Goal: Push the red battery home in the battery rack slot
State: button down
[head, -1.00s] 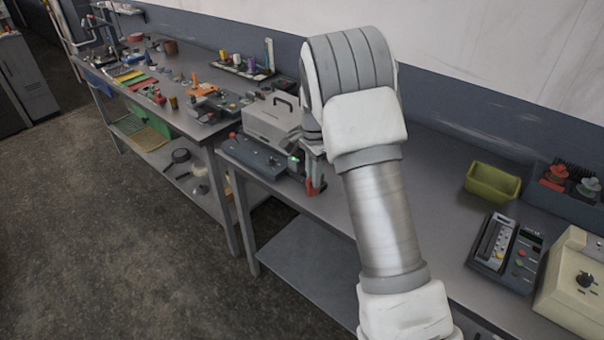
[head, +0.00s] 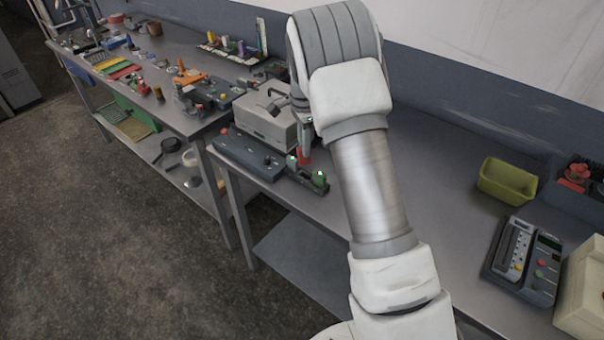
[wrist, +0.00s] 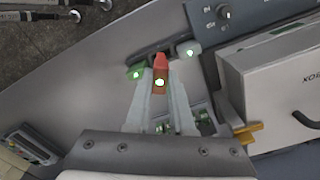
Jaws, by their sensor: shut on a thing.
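The red battery (wrist: 160,66) is upright between the fingertips of my gripper (wrist: 160,84) in the wrist view. My gripper is shut on it. In the head view the red battery (head: 305,155) shows below my gripper (head: 305,142), at the dark battery rack (head: 307,179). The rack (wrist: 150,53) is partly hidden by the battery and fingers in the wrist view. A green battery (wrist: 128,72) stands to the left of the red one, and a grey one (wrist: 187,48) to the right. I cannot tell how deep the red battery sits in its slot.
A dark panel with knobs (head: 246,154) and a grey case with a handle (head: 265,117) stand close beside the rack. A yellow-green bin (head: 507,179) and a meter (head: 523,259) stand farther right. The bench between them is partly hidden by my arm.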

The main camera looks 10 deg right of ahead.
dwell(0.6)
jog(key=s+r+n, duration=0.1)
jog(key=s+n, duration=0.9)
jog(key=n, duration=0.5)
jog(key=shift+s+r+n, duration=0.4)
